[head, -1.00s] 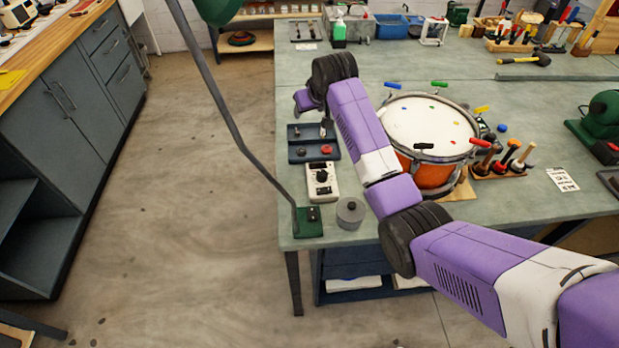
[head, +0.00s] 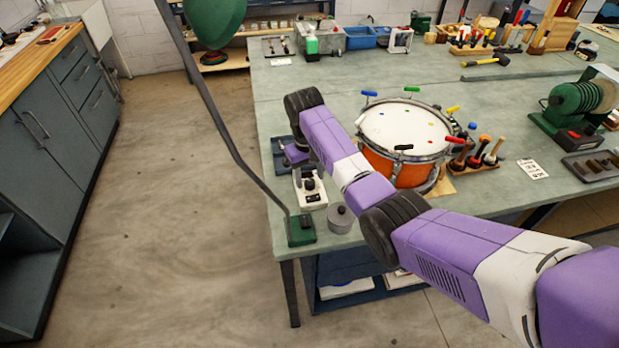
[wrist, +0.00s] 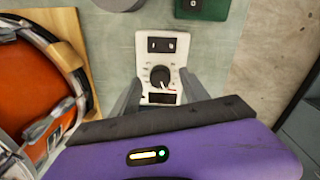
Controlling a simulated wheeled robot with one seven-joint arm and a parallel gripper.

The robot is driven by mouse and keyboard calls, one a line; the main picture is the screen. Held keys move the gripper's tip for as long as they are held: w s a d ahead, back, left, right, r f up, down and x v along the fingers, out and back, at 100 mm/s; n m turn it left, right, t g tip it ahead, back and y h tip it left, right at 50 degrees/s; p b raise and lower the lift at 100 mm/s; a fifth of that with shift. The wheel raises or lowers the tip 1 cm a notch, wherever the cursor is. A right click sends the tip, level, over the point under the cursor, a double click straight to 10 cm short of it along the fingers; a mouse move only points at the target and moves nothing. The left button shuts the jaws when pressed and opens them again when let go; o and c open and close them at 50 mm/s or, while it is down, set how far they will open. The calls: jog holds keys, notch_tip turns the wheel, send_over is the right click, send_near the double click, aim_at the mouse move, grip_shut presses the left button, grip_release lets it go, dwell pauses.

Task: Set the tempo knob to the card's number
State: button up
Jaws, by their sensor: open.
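The tempo box is a white unit (head: 316,200) near the left front of the bench. It also shows in the wrist view (wrist: 145,60). Its round black knob (wrist: 160,76) has a pale pointer and small marks around it, too small to read. My gripper (wrist: 158,92) is open, its two grey fingers on either side of the box's knob end; whether they touch anything I cannot tell.
An orange drum (head: 400,165) stands right of the box. A grey round tin (head: 341,218) and the green lamp base (head: 301,231) stand close in front. The lamp's pole rises at the left edge. A dark blue tray (head: 279,155) lies behind, partly covered by my arm.

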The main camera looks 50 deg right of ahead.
jog(key=shift+f, duration=0.75)
grip_shut()
jog(key=shift+r, duration=0.1)
jog(key=n+p, duration=0.2)
jog(key=n, duration=0.2)
jog(key=shift+d+n, duration=0.1)
jog(key=shift+n, duration=0.3)
jog(key=n, duration=0.5)
jog(key=shift+n+t+p, duration=0.3)
